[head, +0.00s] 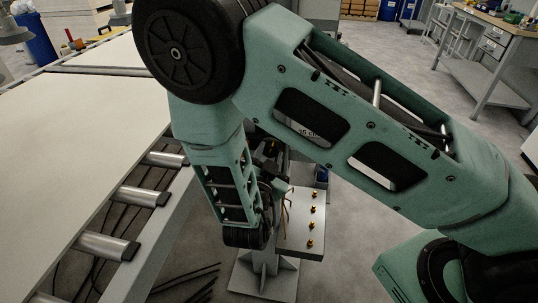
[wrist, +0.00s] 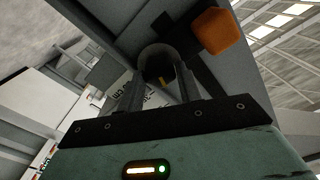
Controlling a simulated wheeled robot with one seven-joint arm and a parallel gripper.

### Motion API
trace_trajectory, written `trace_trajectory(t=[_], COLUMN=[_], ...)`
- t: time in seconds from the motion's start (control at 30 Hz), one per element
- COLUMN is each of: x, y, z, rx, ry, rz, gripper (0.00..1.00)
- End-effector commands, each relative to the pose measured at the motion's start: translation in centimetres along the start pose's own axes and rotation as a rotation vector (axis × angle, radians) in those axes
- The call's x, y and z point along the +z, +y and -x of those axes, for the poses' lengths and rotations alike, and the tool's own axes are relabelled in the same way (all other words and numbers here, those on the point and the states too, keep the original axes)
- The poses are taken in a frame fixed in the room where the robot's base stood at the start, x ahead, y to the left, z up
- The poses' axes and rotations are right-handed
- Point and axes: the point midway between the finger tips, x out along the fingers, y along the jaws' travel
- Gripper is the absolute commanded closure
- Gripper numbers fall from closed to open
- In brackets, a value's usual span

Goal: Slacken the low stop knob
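In the wrist view, the two fingers of my gripper (wrist: 159,92) stand apart, pointing up at a dark round knob-like part (wrist: 153,62) with a small yellow mark. This part shows between the fingertips, under a grey beam. I cannot tell whether the fingers touch it, or whether it is the low stop knob. An orange block-like piece (wrist: 218,31) on a dark arm is up and right of it. In the head view, my forearm and wrist hide the fingertips and most of the part in front of them.
In the head view, a grey plate (head: 300,238) with several brass knobs (head: 311,209) tops a pedestal (head: 262,277) just right of my wrist. A roller conveyor (head: 140,195) with a large pale panel (head: 75,150) fills the left. A workbench (head: 490,35) stands far right; the floor between is open.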

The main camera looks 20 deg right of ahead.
Motion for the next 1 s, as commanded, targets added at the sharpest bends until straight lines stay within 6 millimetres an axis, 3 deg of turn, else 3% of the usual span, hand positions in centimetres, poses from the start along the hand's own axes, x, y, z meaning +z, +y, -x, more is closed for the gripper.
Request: trace_trajectory(t=[0.27,1.0], x=[-0.06,-0.04], y=[-0.04,-0.22], z=[0.02,0.03], rx=[0.000,0.000], ry=[0.000,0.001], rz=[0.060,0.530], gripper=[0.87,0.87])
